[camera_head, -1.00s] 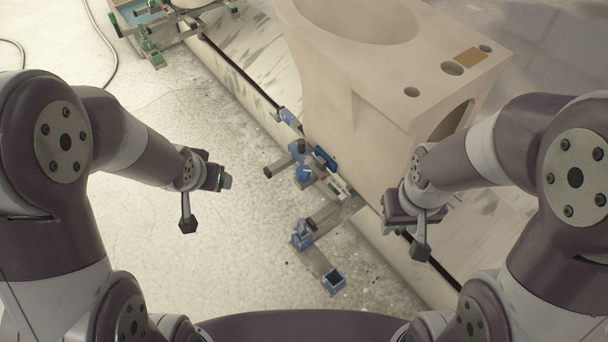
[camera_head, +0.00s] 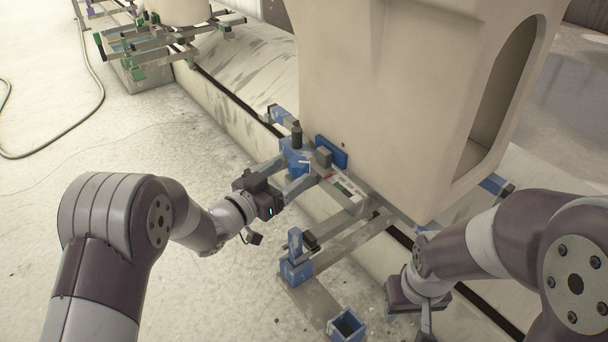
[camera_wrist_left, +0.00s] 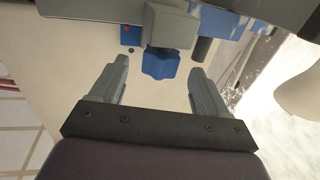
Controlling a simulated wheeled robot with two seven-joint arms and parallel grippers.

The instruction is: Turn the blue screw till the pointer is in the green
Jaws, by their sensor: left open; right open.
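The blue screw (camera_wrist_left: 160,63) shows in the left wrist view as a lobed blue knob under a grey block. My left gripper (camera_wrist_left: 158,72) is open, with one fingertip on each side of the knob and gaps between. In the head view my left gripper (camera_head: 276,198) is at the near side of the blue-and-grey fixture and seems to hide the screw. A gauge strip (camera_head: 342,189) with red, white and green parts lies on the fixture. Its pointer is too small to read. My right gripper (camera_head: 418,308) is open, low at the right, away from the screw.
A large beige body (camera_head: 400,110) stands behind the fixture. A blue clamp (camera_head: 296,268) and an open blue square socket (camera_head: 346,325) are on the near bar. A green-tipped frame (camera_head: 150,45) stands far left. The floor at left is clear except for a hose (camera_head: 75,130).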

